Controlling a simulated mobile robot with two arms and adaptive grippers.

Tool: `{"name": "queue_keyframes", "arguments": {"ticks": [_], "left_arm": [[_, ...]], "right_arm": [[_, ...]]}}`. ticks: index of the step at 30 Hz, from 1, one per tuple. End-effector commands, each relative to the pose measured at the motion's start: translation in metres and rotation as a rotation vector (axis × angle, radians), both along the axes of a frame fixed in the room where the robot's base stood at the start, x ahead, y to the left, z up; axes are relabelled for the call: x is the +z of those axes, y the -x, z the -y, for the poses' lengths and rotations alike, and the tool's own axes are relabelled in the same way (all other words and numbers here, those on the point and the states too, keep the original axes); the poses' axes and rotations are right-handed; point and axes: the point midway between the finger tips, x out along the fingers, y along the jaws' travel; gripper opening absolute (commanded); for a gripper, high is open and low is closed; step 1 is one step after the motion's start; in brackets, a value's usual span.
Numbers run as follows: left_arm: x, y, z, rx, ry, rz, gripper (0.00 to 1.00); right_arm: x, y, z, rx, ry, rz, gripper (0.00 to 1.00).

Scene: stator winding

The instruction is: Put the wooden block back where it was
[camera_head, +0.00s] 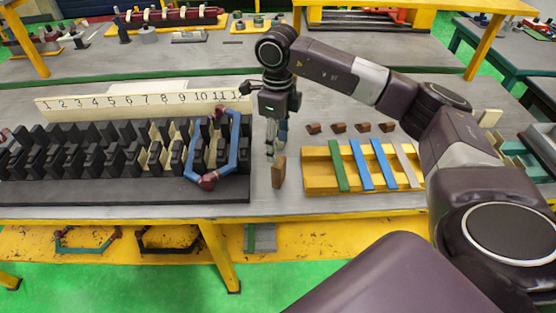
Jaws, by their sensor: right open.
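A wooden block (278,172) stands upright on the grey table, between the black slotted stator rack and the yellow tray. My right gripper (271,150) points down just above and behind this block. It is open, and a narrow gap seems to separate it from the block, though the exact distance is hard to tell. Several small brown wooden blocks (338,128) lie in a row behind the yellow tray. My left gripper is not in view.
The black stator rack (120,188) with a blue coil (233,150) fills the left, with a numbered board (130,101) behind it. The yellow tray (318,172) holds green, blue and grey strips at right. Bare table lies around the upright block.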

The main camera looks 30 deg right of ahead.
Motion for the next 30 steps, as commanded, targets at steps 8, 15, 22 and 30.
{"name": "queue_keyframes", "arguments": {"ticks": [8, 15, 22, 30], "left_arm": [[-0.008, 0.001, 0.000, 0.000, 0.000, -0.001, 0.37], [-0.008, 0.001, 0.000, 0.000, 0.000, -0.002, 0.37], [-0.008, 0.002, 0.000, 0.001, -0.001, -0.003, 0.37], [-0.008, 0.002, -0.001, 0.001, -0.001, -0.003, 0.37]], "right_arm": [[0.033, 0.000, 0.000, 0.000, 0.000, 0.000, 0.51], [0.036, 0.000, 0.000, 0.000, 0.000, -0.001, 0.51], [0.035, 0.000, 0.000, 0.000, 0.000, -0.001, 0.51], [0.023, -0.002, -0.034, 0.041, -0.090, 0.017, 0.51]]}}
